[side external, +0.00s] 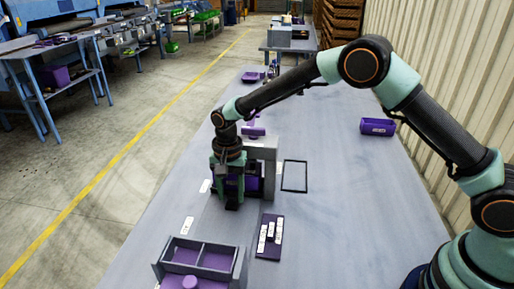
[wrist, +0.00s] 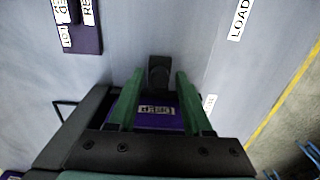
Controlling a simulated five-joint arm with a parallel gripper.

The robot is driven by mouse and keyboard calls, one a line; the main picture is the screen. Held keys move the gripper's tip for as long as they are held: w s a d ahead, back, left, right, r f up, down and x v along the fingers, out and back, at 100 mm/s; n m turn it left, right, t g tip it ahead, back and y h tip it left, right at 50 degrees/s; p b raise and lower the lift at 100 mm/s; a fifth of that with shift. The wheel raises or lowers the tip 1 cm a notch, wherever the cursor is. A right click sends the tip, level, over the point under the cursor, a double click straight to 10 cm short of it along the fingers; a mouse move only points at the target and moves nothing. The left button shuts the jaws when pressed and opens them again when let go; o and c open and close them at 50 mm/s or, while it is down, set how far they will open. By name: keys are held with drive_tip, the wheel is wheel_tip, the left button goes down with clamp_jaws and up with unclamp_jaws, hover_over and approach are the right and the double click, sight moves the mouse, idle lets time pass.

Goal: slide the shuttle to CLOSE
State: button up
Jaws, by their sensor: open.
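My gripper (side external: 232,200) points down at the front of a grey frame (side external: 263,149) standing on the table. Its two green fingers are apart in the wrist view (wrist: 158,98). A purple block (wrist: 158,118) with a white label shows between the fingers, and a dark upright knob (wrist: 159,72) stands just beyond it. I take these to be the shuttle and its handle, but cannot be sure. Purple also shows behind the fingers in the side view (side external: 252,184). Whether the fingers touch anything is hidden. No CLOSE marking is readable.
A grey divided bin (side external: 241,262) stands in front. A purple plate (side external: 277,252) with white-labelled pieces lies nearby. A LOAD label (wrist: 238,18) is on the table. A black outline square (side external: 294,176) lies right of the frame; a purple bin (side external: 377,127) is farther right.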

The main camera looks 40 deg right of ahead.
drive_tip(key=shift+r, duration=2.9)
drive_tip(key=shift+r, duration=0.1)
